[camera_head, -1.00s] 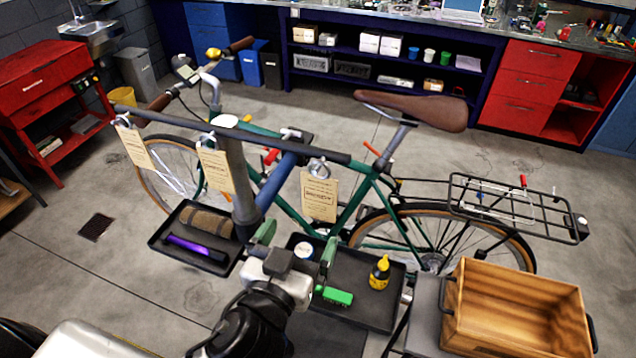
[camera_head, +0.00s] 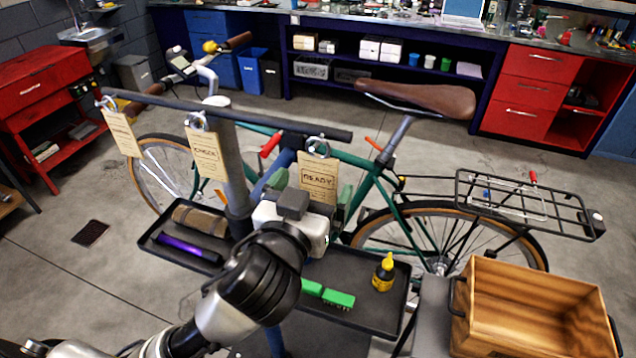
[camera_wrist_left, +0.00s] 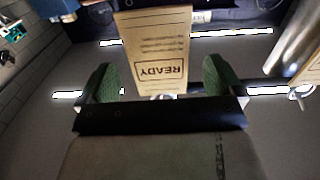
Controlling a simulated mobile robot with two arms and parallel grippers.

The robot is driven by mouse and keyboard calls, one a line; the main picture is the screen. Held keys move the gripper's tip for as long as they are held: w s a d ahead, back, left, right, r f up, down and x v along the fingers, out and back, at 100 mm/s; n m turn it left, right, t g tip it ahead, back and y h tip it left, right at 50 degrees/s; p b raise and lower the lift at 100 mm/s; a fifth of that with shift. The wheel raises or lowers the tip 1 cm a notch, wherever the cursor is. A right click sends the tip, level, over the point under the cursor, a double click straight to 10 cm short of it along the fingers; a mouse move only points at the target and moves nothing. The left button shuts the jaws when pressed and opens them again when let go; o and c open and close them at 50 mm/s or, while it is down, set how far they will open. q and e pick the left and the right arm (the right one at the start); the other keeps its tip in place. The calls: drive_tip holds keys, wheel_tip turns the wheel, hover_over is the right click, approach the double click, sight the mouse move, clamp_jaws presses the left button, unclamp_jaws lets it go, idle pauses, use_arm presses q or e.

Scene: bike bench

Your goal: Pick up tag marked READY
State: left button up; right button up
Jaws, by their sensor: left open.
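The tan paper tag marked READY (camera_head: 317,178) hangs from a metal ring on the dark horizontal bar (camera_head: 262,122), at the bar's right end. In the left wrist view the READY tag (camera_wrist_left: 156,52) appears upside down, between and beyond the green fingertips. My left gripper (camera_head: 312,190) is open just in front of the tag, one green pad on each side of it in the picture. It also shows in the left wrist view (camera_wrist_left: 154,80). I cannot tell whether the pads touch the tag. My right gripper is not in view.
Two other tags, one marked CHECK (camera_head: 207,153) and one at the far left (camera_head: 121,133), hang along the bar. A tray (camera_head: 372,314) holds a green brush (camera_head: 338,298) and a yellow bottle (camera_head: 384,273). A wooden crate (camera_head: 535,335) stands right. A bicycle (camera_head: 385,195) is behind.

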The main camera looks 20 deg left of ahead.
sight(317, 182)
use_arm(q)
drive_tip(key=w+p, duration=0.2)
drive_tip(key=w, duration=0.1)
drive_tip(key=shift+w+d+r, duration=0.1)
drive_tip(key=shift+w, duration=0.6)
drive_tip(key=shift+s, duration=0.1)
drive_tip(key=shift+c, duration=0.3)
drive_tip(key=c, duration=0.9)
